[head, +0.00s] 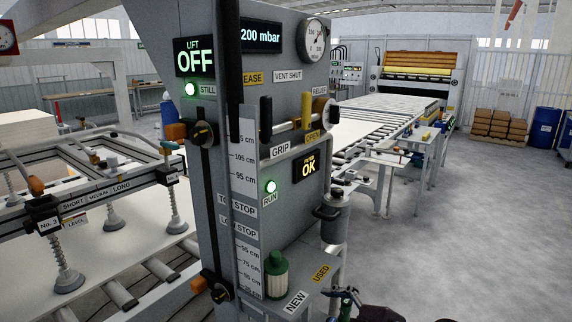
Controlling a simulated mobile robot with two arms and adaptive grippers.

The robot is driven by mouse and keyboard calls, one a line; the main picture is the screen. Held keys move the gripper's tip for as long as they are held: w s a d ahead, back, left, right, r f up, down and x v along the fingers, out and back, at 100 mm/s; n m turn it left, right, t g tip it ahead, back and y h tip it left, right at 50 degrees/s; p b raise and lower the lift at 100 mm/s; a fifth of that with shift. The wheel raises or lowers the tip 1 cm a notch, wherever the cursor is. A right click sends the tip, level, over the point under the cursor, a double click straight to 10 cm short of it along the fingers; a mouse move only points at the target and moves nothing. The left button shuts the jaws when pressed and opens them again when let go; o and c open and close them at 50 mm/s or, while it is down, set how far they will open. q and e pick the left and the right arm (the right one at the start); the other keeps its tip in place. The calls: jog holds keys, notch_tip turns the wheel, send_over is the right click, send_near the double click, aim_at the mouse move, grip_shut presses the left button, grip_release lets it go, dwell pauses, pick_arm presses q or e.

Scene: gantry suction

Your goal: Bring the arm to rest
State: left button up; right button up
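A grey control column (290,215) stands in the middle of the head view. Its display (195,57) reads LIFT OFF and a gauge panel (261,36) reads 200 mbar. Green lamps glow at STILL (190,89) and RUN (271,187). A gripper, apparently my right (345,298), shows only in part at the bottom edge, beside the lower shelf. Whether it is open or shut is unclear, and I see nothing held in it. My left gripper is out of view.
A suction frame (95,190) with cups stands left over a white board (130,224) on rollers. A green-capped filter (276,277) sits on the NEW/USED shelf. A grey canister (335,215) hangs beside the column. A roller conveyor (385,118) runs behind.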

jog(key=s+d+f+m+g+h, duration=0.25)
jog(key=s+d+f+m, duration=0.25)
jog(key=s+f, duration=0.3)
jog(key=s+d+f+m+g+h, duration=0.1)
jog(key=s+d+f+m+h, duration=0.25)
jog(key=s+f, duration=0.45)
jog(key=s+d+f+m+g+h, duration=0.2)
jog(key=s+d+f+m, duration=0.35)
jog(key=s, duration=0.55)
notch_tip(320, 180, down, 26)
jog(key=s+g, duration=0.1)
jog(key=s, duration=0.1)
jog(key=s+d+f+g, duration=0.1)
jog(key=s+d+f, duration=0.1)
jog(key=s+f, duration=1.3)
jog(key=shift+s+d+f, duration=0.25)
jog(key=shift+s+f, duration=0.05)
jog(key=shift+s, duration=0.4)
